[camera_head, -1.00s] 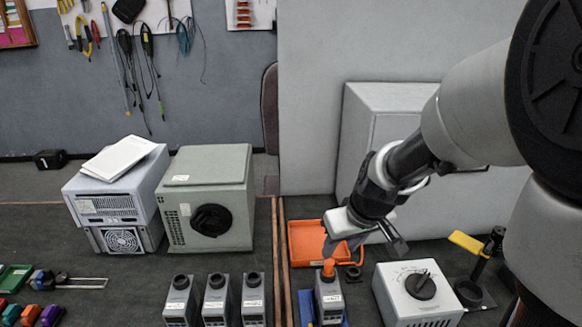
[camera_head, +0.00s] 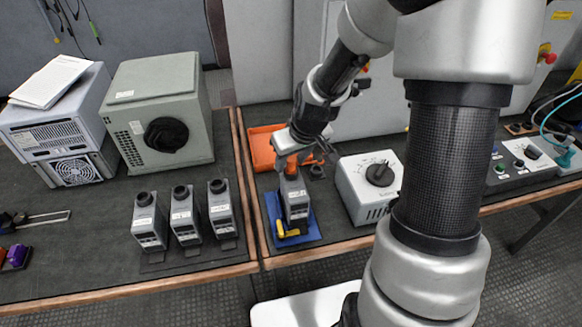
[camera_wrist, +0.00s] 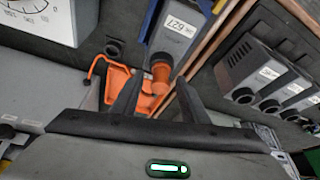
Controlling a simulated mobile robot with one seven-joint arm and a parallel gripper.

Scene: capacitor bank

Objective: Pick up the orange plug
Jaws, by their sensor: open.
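The orange plug (camera_head: 292,164) sits on top of a grey capacitor unit (camera_head: 296,200), which stands on a blue base (camera_head: 310,232) with a yellow part at its front. In the wrist view the plug (camera_wrist: 160,76) shows between the two dark fingers, with the labelled unit (camera_wrist: 178,35) beyond it. My gripper (camera_head: 300,153) is open at the plug, with a finger on either side in the wrist view (camera_wrist: 157,98). I cannot tell whether a finger touches it.
An orange tray (camera_head: 258,152) lies behind the unit. A white box with a dial (camera_head: 352,188) stands to the right. Several similar grey units without orange tops, such as one nearby (camera_head: 222,215), stand to the left, past a wooden edge (camera_head: 243,190). A dark ring (camera_head: 317,172) lies near the tray.

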